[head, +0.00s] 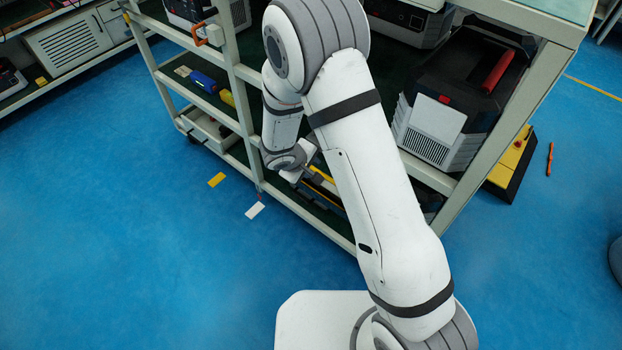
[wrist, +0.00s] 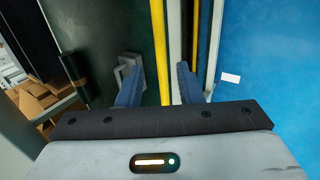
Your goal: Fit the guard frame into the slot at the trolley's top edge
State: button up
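My gripper (wrist: 160,86) is open, with its two blue fingers apart in the wrist view. A long yellow bar (wrist: 158,40) runs between the fingers, apart from both; it may be part of the guard frame, but I cannot tell. In the head view, yellow bars (head: 322,174) lie at the trolley's lower shelf, beside the end of my arm, and my gripper is largely hidden there. The trolley (head: 237,75) has pale metal posts and shelves. Its top edge (head: 540,18) shows at the upper right; I cannot make out the slot.
Black-and-grey units (head: 440,125) stand on the trolley shelves. An orange clip (head: 208,34) is on a left post. A yellow-and-black case (head: 513,160) and an orange tool (head: 550,159) lie on the floor at the right. The blue floor in front is mostly clear.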

aim_at(315, 170)
jog(key=x, duration=0.5)
jog(key=shift+w+a+f, duration=0.1)
jog(key=shift+w+f, duration=0.1)
jog(key=shift+f, duration=0.15)
jog(key=shift+c, duration=0.3)
grip_shut()
